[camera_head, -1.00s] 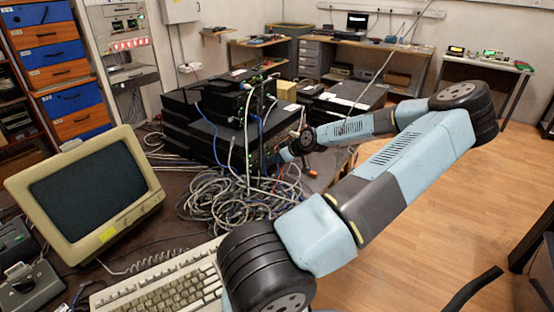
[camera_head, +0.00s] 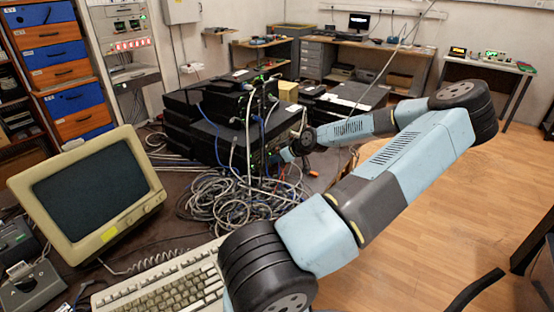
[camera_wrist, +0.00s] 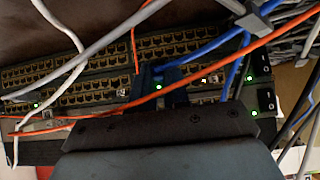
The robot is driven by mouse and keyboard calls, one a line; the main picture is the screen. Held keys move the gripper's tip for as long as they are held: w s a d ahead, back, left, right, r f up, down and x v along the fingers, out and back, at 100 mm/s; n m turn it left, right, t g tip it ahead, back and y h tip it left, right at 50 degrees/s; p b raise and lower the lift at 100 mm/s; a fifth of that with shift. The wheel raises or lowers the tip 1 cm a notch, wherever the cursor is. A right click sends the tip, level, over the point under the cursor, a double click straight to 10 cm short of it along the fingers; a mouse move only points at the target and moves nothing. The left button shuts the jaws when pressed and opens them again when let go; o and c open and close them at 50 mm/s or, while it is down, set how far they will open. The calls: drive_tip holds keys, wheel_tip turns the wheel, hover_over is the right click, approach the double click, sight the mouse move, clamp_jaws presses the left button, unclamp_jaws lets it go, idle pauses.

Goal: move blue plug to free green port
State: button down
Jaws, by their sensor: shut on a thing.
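The switch panel (camera_wrist: 100,52) fills the upper part of the wrist view, with rows of dark ports. My gripper (camera_wrist: 172,78) reaches up to the panel from below, and it is shut on the blue plug (camera_wrist: 158,70). A blue cable runs from the plug toward the upper right. The plug is at the panel's port rows, but I cannot tell whether it is seated in a port. A green light (camera_wrist: 158,87) glows beside it. Other green lights glow at the left (camera_wrist: 37,105) and right (camera_wrist: 252,85). In the head view my gripper (camera_head: 287,155) is at the switch stack (camera_head: 205,135).
An orange cable (camera_wrist: 90,115) and grey and white cables cross the panel. A tangle of cables (camera_head: 225,200) lies on the table before the stack. An old monitor (camera_head: 88,195) and a keyboard (camera_head: 165,285) stand at the near left. The floor (camera_head: 400,250) at right is open.

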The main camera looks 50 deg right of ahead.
drive_tip(key=shift+w, duration=0.25)
drive_tip(key=c, duration=1)
unclamp_jaws()
drive_tip(key=shift+c, duration=0.2)
drive_tip(key=v, duration=1.3)
drive_tip(key=shift+s+r, duration=0.25)
drive_tip(key=shift+s, duration=0.05)
